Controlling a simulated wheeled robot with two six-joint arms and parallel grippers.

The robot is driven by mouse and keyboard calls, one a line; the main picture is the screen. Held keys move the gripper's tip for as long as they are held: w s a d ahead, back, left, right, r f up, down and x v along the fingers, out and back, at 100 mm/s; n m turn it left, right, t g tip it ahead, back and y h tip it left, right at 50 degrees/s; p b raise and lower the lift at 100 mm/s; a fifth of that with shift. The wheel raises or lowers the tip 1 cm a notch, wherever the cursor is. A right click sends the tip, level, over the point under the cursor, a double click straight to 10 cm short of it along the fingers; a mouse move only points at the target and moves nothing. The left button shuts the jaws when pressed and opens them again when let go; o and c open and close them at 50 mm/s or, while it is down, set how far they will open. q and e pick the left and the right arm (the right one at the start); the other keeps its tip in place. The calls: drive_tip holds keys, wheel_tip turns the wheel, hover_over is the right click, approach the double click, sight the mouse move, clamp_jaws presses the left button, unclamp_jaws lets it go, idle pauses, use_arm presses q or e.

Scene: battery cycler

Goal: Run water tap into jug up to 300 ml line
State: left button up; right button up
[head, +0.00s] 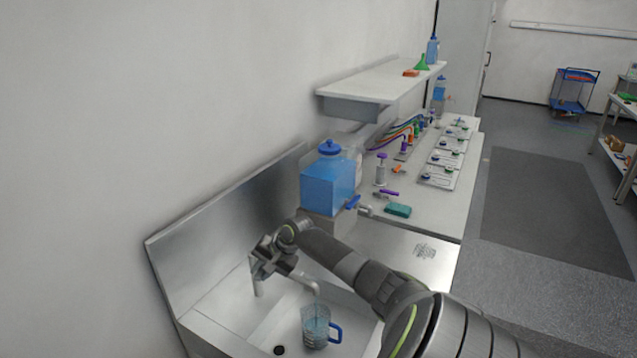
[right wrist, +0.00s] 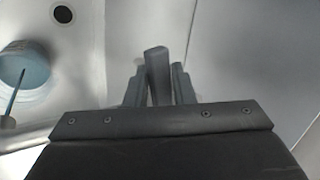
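The clear jug (head: 315,327) with a blue handle stands upright in the sink, below the end of the tap spout (head: 304,280). It looks bluish inside, but I cannot read its lines or the water level. The jug also shows at the left edge of the right wrist view (right wrist: 24,88). My right gripper (head: 264,260) is at the tap. In the right wrist view its fingers (right wrist: 158,88) stand close on both sides of the grey tap lever (right wrist: 156,66), with little or no gap. I cannot make out a water stream. My left gripper is out of view.
The steel sink (head: 225,305) has a tall splashback against the wall. A drain hole (head: 279,350) is left of the jug. A blue water container (head: 328,183) with a tap stands behind the sink. Bottles and trays crowd the bench beyond, under a white shelf (head: 375,82).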

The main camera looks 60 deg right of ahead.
drive_tip(key=m+h, duration=0.1)
drive_tip(key=w+m, duration=0.1)
drive_tip(key=m, duration=0.1)
drive_tip(key=shift+w+a+h, duration=0.2)
drive_tip(key=shift+h, duration=0.2)
drive_tip(key=shift+w+r, duration=0.1)
drive_tip(key=shift+o, duration=1.2)
drive_tip(key=shift+w, duration=0.1)
drive_tip(key=v, duration=0.7)
drive_tip(key=shift+s+r, duration=0.3)
drive_tip(key=shift+f, duration=0.1)
